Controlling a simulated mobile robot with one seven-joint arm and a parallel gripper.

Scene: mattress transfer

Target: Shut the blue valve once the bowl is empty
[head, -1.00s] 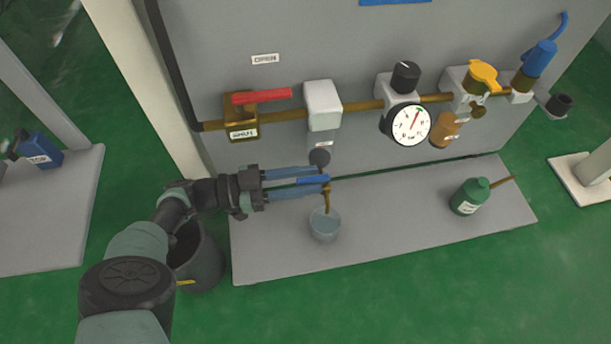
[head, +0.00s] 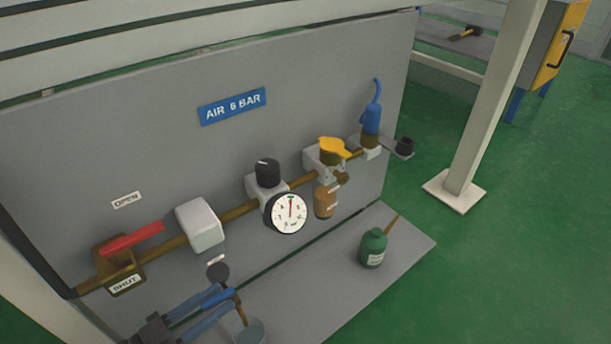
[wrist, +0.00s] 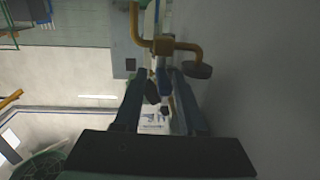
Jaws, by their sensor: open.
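The blue valve handle (head: 218,298) is a small lever on a brass drain pipe, low on the panel below a white box (head: 200,225). My gripper (head: 227,296) is open, its two blue fingers on either side of the handle. I cannot tell whether they touch it. The wrist view shows the brass pipe (wrist: 163,46) beyond my fingers. A clear bowl-like cup (head: 250,332) stands under the pipe, cut by the lower picture edge; its contents are unclear. A dark round part (head: 218,272) hangs beneath the white box.
A red lever (head: 132,239) lies along the air pipe beside OPEN and SHUT labels. Further right are a pressure gauge (head: 289,213), an amber bowl (head: 325,201), a yellow knob (head: 333,148) and a blue hose fitting (head: 371,118). A green oil can (head: 372,248) stands on the grey base.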

